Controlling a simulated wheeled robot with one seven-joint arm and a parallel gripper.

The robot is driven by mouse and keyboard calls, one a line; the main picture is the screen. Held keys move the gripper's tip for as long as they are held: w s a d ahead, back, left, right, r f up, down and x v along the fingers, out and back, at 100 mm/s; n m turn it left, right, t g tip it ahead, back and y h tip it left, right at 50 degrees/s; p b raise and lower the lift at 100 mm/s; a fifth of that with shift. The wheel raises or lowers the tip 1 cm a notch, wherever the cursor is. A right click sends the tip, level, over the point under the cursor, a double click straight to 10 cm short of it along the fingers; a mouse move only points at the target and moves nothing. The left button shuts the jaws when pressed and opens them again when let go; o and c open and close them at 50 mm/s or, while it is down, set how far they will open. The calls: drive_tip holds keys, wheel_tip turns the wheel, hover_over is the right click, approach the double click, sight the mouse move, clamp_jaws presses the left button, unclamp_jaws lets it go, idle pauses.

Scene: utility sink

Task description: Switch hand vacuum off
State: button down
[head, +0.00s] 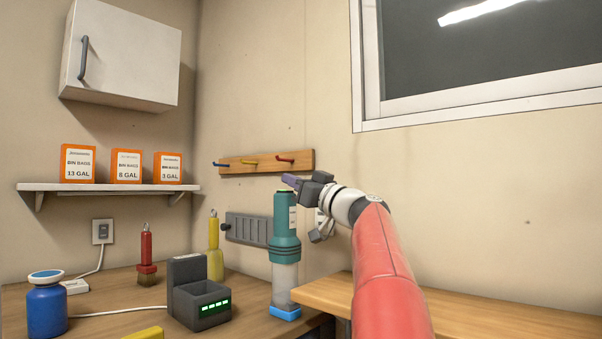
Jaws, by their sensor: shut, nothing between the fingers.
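The hand vacuum (285,230) appears to be the upright teal cylinder with a pale label, a clear lower section and a blue foot. It stands at the right end of the wooden worktop, beside a lighter wooden surface. My gripper (291,181) is at the top end of the vacuum, coming in from the right, with its fingers shut and empty. I cannot tell whether the fingertips touch the top. No switch can be made out clearly.
A dark grey dock (199,294) with green lights stands left of the vacuum. A red brush (147,251), a yellow bottle-like tool (214,250) and a blue jar (46,306) stand further left. A wooden peg rail (265,162) is on the wall behind my gripper.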

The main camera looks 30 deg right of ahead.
drive_tip(key=shift+f, duration=0.75)
drive_tip(key=shift+f, duration=0.1)
